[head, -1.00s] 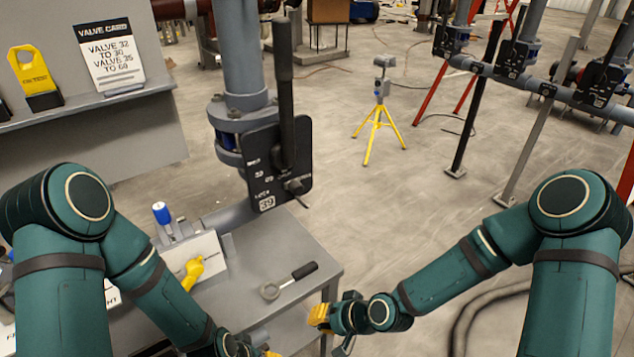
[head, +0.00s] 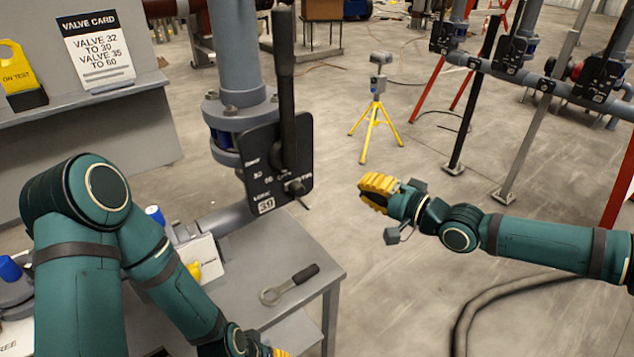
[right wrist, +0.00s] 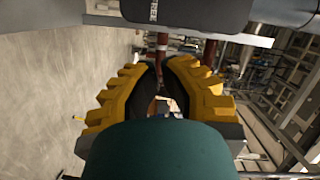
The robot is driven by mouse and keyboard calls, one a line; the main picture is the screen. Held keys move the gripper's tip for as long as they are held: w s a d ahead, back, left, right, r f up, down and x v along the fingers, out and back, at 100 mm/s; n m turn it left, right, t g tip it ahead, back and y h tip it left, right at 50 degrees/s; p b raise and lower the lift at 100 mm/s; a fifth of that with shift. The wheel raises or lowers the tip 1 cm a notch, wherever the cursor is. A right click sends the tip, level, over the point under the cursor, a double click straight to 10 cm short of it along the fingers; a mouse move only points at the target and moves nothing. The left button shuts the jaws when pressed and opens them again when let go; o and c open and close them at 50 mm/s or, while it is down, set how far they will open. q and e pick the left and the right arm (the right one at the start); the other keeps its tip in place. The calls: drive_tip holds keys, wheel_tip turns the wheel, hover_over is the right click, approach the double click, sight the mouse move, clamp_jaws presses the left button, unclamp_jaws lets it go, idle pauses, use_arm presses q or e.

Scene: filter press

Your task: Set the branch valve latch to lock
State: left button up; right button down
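The valve numbered 39 (head: 270,160) stands on a grey vertical pipe left of centre in the head view. It has a black plate, a long upright black handle (head: 286,75) and a small latch knob (head: 295,187) low on the plate. The plate's lettering is partly readable; I cannot tell the latch's setting. My right gripper (head: 376,190), with yellow fingers, is in the air right of the plate, apart from it. In the right wrist view its fingers (right wrist: 165,85) are open with a narrow empty gap. My left gripper (head: 280,353) barely shows at the bottom edge.
A grey table (head: 318,265) below the valve holds a ring-ended tool (head: 290,285) with a black handle. A valve card (head: 92,45) stands on a shelf at left. A yellow tripod (head: 376,120) and pipework with further valves stand behind.

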sight(303, 189)
drive_tip(key=shift+a, duration=0.15)
drive_tip(key=w+a+b, duration=0.1)
drive_tip(key=a, duration=0.2)
drive_tip(key=w+a+f+b, duration=0.1)
drive_tip(key=w+a+b, duration=0.1)
drive_tip(key=a, duration=0.1)
drive_tip(key=w+a+b, duration=0.1)
drive_tip(key=a, duration=0.3)
drive_tip(key=shift+w+f, duration=0.3)
drive_tip(key=shift+s+a+f+b, duration=0.1)
drive_tip(key=shift+s+a+b, duration=0.15)
drive_tip(key=shift+b, duration=0.1)
drive_tip(key=shift+s+a, duration=0.15)
drive_tip(key=shift+a, duration=0.1)
drive_tip(key=s+a, duration=0.2)
drive_tip(key=shift+a, duration=0.3)
drive_tip(key=shift+w+d, duration=0.2)
